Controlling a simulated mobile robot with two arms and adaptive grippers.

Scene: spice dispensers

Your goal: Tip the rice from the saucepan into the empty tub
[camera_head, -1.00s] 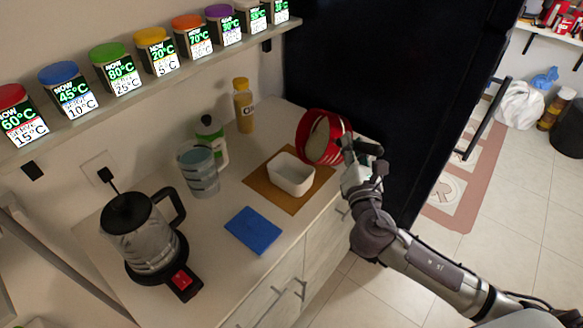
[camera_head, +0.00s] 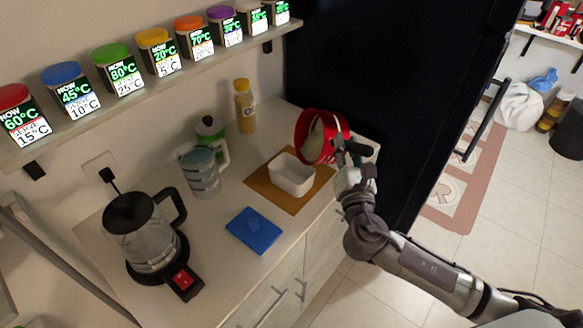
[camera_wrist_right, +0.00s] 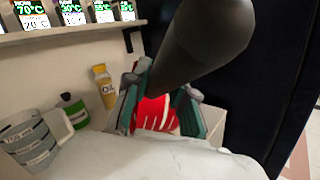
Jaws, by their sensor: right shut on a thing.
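The red saucepan (camera_head: 337,128) is tipped well over on its side, its mouth turned left toward the tub. Its inside shows pale, and I cannot tell how much rice is in it. My right gripper (camera_head: 350,150) is shut on the saucepan's dark handle (camera_wrist_right: 205,40), above the counter's right side. In the right wrist view the red pan (camera_wrist_right: 155,115) shows between the fingers. The white rectangular tub (camera_head: 291,188) sits upright on a brown mat (camera_head: 262,190), just left of and below the pan. No rice shows in the tub. My left gripper is not in view.
A shelf of spice jars runs above. A tall black fridge (camera_head: 400,80) stands close on the right.

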